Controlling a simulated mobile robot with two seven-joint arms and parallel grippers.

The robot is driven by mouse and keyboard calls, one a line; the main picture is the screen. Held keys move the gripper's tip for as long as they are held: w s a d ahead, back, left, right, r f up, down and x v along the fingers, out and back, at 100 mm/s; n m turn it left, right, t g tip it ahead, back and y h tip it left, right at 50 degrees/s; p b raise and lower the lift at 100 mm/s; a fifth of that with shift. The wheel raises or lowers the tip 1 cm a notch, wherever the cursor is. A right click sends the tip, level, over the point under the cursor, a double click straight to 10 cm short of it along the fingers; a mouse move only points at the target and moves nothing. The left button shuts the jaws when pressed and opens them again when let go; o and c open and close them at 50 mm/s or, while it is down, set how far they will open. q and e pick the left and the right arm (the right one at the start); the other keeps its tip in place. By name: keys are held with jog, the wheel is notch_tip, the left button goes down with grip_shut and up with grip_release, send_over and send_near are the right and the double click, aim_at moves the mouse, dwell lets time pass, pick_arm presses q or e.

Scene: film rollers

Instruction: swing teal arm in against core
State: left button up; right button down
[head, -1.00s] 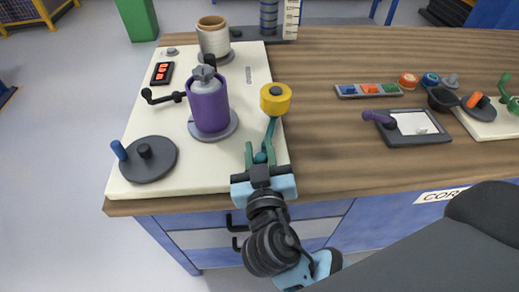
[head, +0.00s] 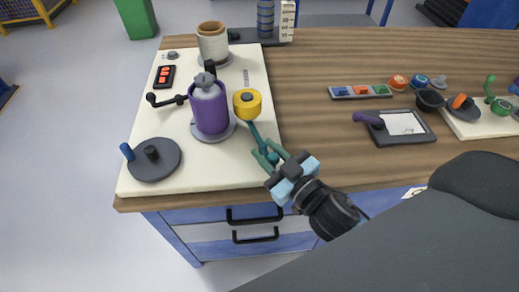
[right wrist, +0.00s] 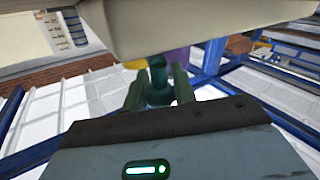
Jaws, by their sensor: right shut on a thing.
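The teal arm (head: 256,136) carries a yellow roller (head: 247,104) at its far end, close to the right side of the purple core (head: 209,108); a small gap seems to separate roller and core. My right gripper (head: 269,157) is shut on the teal arm's knob end at the cream board's right edge. In the right wrist view, its green fingers (right wrist: 158,92) flank a teal post (right wrist: 158,75), with purple behind. The core stands upright on a grey disc, with a grey knob on top. My left gripper is not in view.
The cream board (head: 215,175) also holds a grey disc with a blue peg (head: 152,160), a black crank (head: 165,99), a red-lit display (head: 165,77) and a cream roll (head: 213,43). Bare wood lies to the right, before a button strip (head: 361,92) and a dark tray (head: 402,129).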

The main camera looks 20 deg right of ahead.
jog(key=shift+d+y, duration=0.1)
jog(key=shift+y, duration=0.2)
jog(key=c, duration=1.1)
grip_release()
jog(key=shift+c, duration=0.2)
jog(key=b+v, duration=0.1)
jog(key=v, duration=0.5)
jog(key=shift+s, duration=0.2)
jog(key=shift+s+d+r, duration=0.1)
jog(key=shift+s+d, duration=0.15)
jog(key=shift+s, duration=0.4)
